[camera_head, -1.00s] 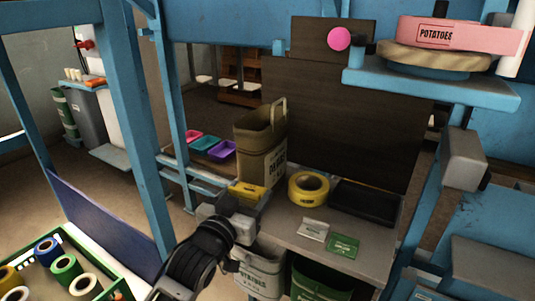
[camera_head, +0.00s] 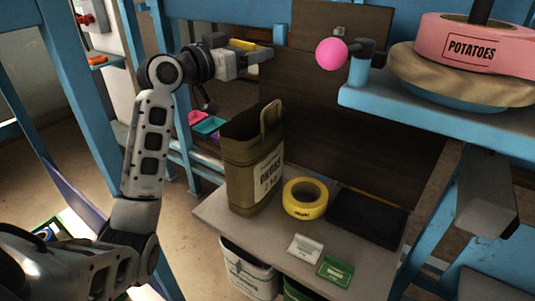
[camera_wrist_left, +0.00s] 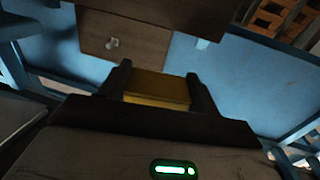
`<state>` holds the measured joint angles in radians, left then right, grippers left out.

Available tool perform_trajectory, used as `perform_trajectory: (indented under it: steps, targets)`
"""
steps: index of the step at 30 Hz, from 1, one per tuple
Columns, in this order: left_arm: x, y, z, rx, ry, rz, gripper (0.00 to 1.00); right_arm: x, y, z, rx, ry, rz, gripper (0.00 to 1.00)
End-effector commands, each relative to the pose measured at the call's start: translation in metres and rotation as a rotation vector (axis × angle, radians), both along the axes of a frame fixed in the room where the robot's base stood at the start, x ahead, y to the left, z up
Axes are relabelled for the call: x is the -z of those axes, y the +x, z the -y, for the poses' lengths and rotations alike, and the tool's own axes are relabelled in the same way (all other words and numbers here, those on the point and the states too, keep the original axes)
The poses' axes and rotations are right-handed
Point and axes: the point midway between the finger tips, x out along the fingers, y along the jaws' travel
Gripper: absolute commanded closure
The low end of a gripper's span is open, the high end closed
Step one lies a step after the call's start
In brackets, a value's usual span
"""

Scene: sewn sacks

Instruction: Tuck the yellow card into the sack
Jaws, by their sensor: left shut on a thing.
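The yellow card (camera_head: 243,45) is held by my left gripper (camera_head: 246,56), raised high above and behind the sack in the head view. In the left wrist view the card (camera_wrist_left: 157,88) sits between the two dark fingers of my left gripper (camera_wrist_left: 159,84). The sack (camera_head: 255,170) is brown with printed lettering and a loop handle. It stands upright on the grey table (camera_head: 217,213), its top open. The inside of the sack is mostly dark. My right gripper is not seen.
A yellow tape roll (camera_head: 306,198), a black tray (camera_head: 368,218), a white card (camera_head: 305,249) and a green card (camera_head: 335,271) lie right of the sack. A pink ball (camera_head: 331,53) and a blue shelf (camera_head: 430,115) with a pink potatoes roll (camera_head: 473,47) are at upper right.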

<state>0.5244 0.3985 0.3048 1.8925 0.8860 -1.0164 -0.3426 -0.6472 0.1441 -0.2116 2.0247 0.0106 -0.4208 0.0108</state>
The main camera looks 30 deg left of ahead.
Motion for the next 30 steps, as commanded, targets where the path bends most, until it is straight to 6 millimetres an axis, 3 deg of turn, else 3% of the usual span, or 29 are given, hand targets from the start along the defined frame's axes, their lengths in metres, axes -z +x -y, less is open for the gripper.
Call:
perform_trajectory:
  steps: [5,10,21,30]
  targets:
    - [-0.007,-0.002,-0.002,0.019,0.000,-0.001,0.58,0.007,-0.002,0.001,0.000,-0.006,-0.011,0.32]
    - [0.008,-0.002,-0.001,0.019,-0.002,-0.001,0.58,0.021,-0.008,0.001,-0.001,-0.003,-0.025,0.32]
    - [0.048,-0.002,-0.001,0.018,-0.003,-0.001,0.58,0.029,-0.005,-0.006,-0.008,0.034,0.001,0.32]
    - [0.050,-0.002,-0.001,0.018,-0.001,-0.001,0.58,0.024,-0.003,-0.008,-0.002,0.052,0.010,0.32]
